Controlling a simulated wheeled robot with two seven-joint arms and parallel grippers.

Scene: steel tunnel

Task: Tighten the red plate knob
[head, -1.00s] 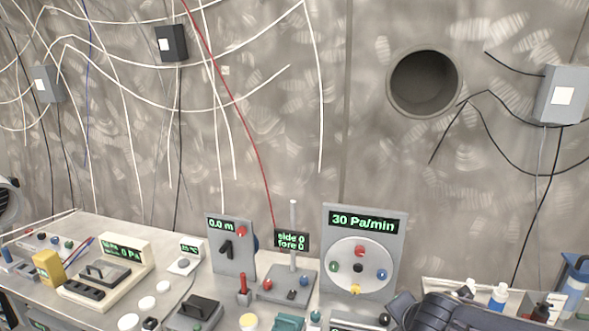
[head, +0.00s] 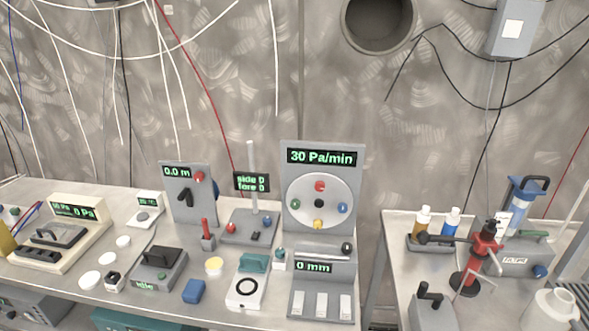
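The round pale plate (head: 302,211) is on an upright grey panel (head: 346,150) in the middle of the head view. The red plate knob (head: 319,186) is at the top of this plate. A green knob (head: 296,208) is at its left, a blue knob (head: 342,208) at its right, a yellow knob (head: 318,224) at the bottom and a black one (head: 319,203) in the centre. The display above the plate (head: 321,157) reads 30 Pa/min. Neither of my grippers is in view, and nothing touches the red knob.
A grey unit (head: 324,282) reading 0 mm stands in front of the panel. A white device with a teal handle (head: 248,287) and a red-handled lever (head: 207,234) stand to the left. A gap separates this bench from the right table (head: 397,262), which holds bottles and a red stand (head: 487,246).

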